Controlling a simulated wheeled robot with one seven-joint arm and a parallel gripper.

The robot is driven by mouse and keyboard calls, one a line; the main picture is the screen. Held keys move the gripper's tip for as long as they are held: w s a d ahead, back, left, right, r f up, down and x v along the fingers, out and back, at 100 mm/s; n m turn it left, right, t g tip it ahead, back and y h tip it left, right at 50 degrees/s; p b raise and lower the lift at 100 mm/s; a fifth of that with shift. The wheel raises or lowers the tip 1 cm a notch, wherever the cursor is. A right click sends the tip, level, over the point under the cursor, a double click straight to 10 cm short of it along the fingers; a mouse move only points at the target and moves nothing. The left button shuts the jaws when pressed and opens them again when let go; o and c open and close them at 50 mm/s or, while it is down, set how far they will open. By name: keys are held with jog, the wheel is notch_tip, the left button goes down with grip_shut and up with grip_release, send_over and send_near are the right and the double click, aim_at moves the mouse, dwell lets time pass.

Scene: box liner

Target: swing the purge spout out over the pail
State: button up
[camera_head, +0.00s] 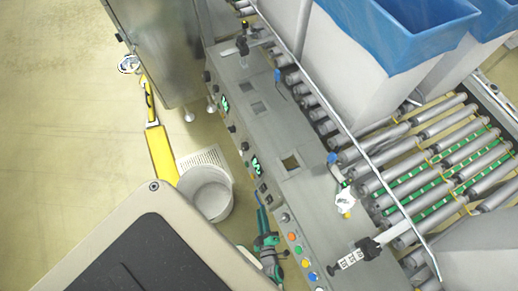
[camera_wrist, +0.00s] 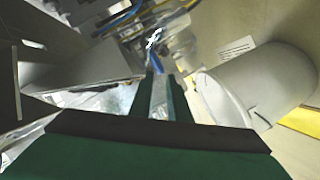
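The pale pail (camera_head: 208,192) stands on the floor left of the long grey panel. It also shows at the right of the wrist view (camera_wrist: 260,85), its outer side facing me. My green gripper (camera_head: 260,205) is just right of and below the pail, close to the panel's edge. In the wrist view its two dark green fingers (camera_wrist: 166,85) stand apart, with a narrow pale strip between them. I see nothing clearly gripped. A narrow blue piece (camera_wrist: 181,20) and a shiny metal piece (camera_wrist: 154,38) lie beyond the fingertips. I cannot tell whether either is the purge spout.
The grey panel (camera_head: 262,130) carries buttons and green displays. Right of it are a metal rail and a roller conveyor (camera_head: 440,165) with blue-lined boxes (camera_head: 405,30). A steel cabinet (camera_head: 160,45) and a yellow bar (camera_head: 161,150) stand left. Open floor (camera_head: 60,120) lies at far left.

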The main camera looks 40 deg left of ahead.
aim_at(259, 201)
jog(key=x, duration=0.7)
jog(key=shift+a, duration=0.1)
grip_shut()
